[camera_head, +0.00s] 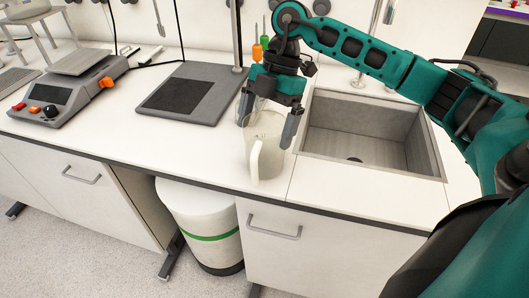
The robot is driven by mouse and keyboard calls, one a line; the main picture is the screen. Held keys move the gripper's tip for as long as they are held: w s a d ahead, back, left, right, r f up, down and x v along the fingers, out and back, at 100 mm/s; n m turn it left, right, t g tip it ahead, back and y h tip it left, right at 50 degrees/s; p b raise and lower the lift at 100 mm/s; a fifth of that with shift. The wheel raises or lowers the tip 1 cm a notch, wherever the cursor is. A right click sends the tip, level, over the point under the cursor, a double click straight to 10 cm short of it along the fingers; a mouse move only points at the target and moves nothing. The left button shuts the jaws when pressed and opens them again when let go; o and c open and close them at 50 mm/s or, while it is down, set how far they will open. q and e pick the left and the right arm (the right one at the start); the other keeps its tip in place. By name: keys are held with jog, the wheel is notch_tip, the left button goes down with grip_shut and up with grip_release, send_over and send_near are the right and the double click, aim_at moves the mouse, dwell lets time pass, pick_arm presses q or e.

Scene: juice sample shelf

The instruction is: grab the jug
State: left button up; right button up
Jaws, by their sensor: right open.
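The jug (263,163) is a pale, translucent pitcher with its handle facing the front. It stands upright on the white counter, left of the sink and close to the front edge. My right gripper (268,122) is open and points down over the jug's top. One finger is at the left of the rim and the other at the right. I cannot tell whether either finger touches the jug. The upper rim is partly hidden by the gripper. My left gripper is not in view.
A sink (365,135) lies right of the jug. A dark flat plate (190,93) with an upright rod and a grey device (65,95) stand to the left on the counter (120,145). A white bin (205,225) stands below. Bare counter lies left of the jug.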

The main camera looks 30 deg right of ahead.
jog(key=shift+r, duration=0.1)
jog(key=c, duration=1.6)
